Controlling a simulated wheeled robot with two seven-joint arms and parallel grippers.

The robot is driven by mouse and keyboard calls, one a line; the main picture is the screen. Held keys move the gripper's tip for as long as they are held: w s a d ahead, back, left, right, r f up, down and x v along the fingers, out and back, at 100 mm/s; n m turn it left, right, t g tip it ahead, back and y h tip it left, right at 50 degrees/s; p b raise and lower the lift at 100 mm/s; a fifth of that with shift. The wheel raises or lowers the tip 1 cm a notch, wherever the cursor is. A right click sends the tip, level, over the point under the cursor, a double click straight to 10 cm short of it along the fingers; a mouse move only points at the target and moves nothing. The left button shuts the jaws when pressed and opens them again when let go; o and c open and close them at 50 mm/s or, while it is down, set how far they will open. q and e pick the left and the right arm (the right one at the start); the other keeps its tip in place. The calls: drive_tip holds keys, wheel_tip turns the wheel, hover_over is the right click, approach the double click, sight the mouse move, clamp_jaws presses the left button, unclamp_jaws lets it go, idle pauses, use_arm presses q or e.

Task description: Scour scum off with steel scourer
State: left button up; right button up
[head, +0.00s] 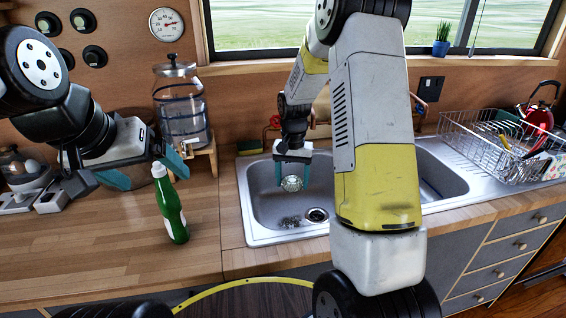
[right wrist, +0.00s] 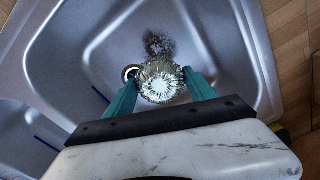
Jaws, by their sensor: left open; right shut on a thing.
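My right gripper (head: 292,172) is shut on the steel scourer (head: 292,184), a silvery ball of wire, and holds it above the left basin of the sink (head: 262,208). In the right wrist view the scourer (right wrist: 160,81) sits between the teal fingers. Dark scum (head: 290,222) lies on the basin floor by the drain; in the right wrist view the scum (right wrist: 158,44) shows just beyond the scourer. My left gripper (head: 150,168) is open beside the green bottle (head: 171,207), which stands slightly tilted on the counter; I cannot tell whether they touch.
A wire dish rack (head: 500,150) with dishes and a red kettle (head: 538,118) are at the right. The wooden counter (head: 110,240) is clear at front left.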

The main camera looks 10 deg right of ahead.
approach(288, 214)
drive_tip(key=s+f, duration=0.4)
drive_tip(key=f, duration=0.1)
drive_tip(key=shift+s+f, duration=0.35)
drive_tip(key=shift+s, duration=0.05)
drive_tip(key=shift+f, duration=0.5)
idle(0.9)
drive_tip(key=shift+s+a+r, duration=0.1)
drive_tip(key=shift+s+a, duration=0.3)
drive_tip(key=shift+s, duration=0.4)
drive_tip(key=shift+s+a, duration=0.45)
drive_tip(key=shift+s, duration=0.35)
drive_tip(key=shift+s+a+r, duration=0.1)
drive_tip(key=shift+s+a, duration=0.3)
drive_tip(key=shift+s, duration=0.4)
drive_tip(key=shift+w+a+f, duration=0.1)
drive_tip(key=shift+w+f, duration=0.05)
drive_tip(key=shift+w, duration=2.2)
drive_tip(key=shift+w+a+f, duration=0.1)
drive_tip(key=shift+w, duration=2.25)
drive_tip(key=shift+d+r, duration=0.15)
drive_tip(key=shift+d, duration=1.3)
drive_tip(key=shift+s+d, duration=0.1)
drive_tip(key=shift+s, duration=4.5)
drive_tip(key=shift+d, duration=0.2)
